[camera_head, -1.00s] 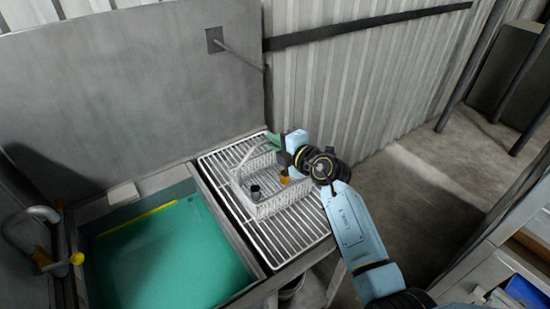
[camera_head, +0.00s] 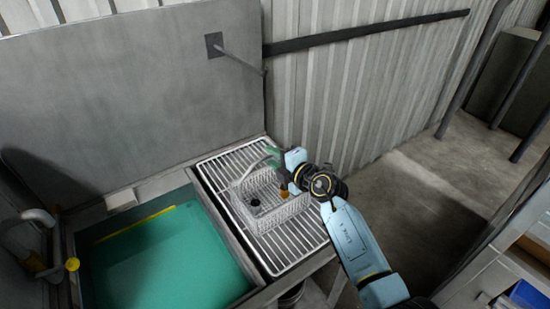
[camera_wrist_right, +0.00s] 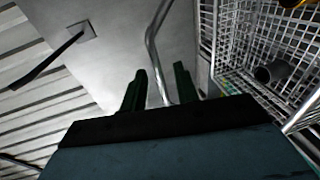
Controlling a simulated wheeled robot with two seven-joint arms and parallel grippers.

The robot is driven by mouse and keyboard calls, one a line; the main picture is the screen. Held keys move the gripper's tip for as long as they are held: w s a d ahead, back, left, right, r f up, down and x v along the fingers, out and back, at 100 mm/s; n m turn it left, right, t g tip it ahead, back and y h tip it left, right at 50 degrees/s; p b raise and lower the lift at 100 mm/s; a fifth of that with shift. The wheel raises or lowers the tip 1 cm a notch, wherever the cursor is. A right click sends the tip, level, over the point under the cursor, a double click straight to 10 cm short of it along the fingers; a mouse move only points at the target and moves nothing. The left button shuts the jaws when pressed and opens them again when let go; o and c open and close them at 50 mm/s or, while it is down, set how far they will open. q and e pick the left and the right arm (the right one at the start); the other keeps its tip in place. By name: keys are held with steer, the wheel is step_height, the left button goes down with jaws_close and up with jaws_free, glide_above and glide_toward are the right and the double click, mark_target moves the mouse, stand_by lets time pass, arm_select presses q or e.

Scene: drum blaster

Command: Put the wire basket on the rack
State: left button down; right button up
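The wire basket (camera_head: 284,212) sits on the wire rack (camera_head: 279,262) beside the sink and looks upright. A dark cup-like item (camera_head: 255,201) and a yellow item (camera_head: 286,192) show at it. My right gripper (camera_head: 272,156) is at the basket's raised handle, over its far side. In the right wrist view, the dark green fingers (camera_wrist_right: 160,82) stand apart. The handle (camera_wrist_right: 152,50) runs through the gap between them, with space beside it. The basket's mesh (camera_wrist_right: 228,45) is at the right there. My left gripper is out of view.
A sink (camera_head: 160,260) with green water adjoins the rack's left side. A tap (camera_head: 40,216) stands at the far left. A grey panel (camera_head: 120,80) and a corrugated wall (camera_head: 350,90) rise behind. Open floor (camera_head: 430,205) lies to the right.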

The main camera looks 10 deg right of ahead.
steer(key=p+v, duration=0.2)
steer(key=v, duration=1)
steer(key=shift+r, duration=0.15)
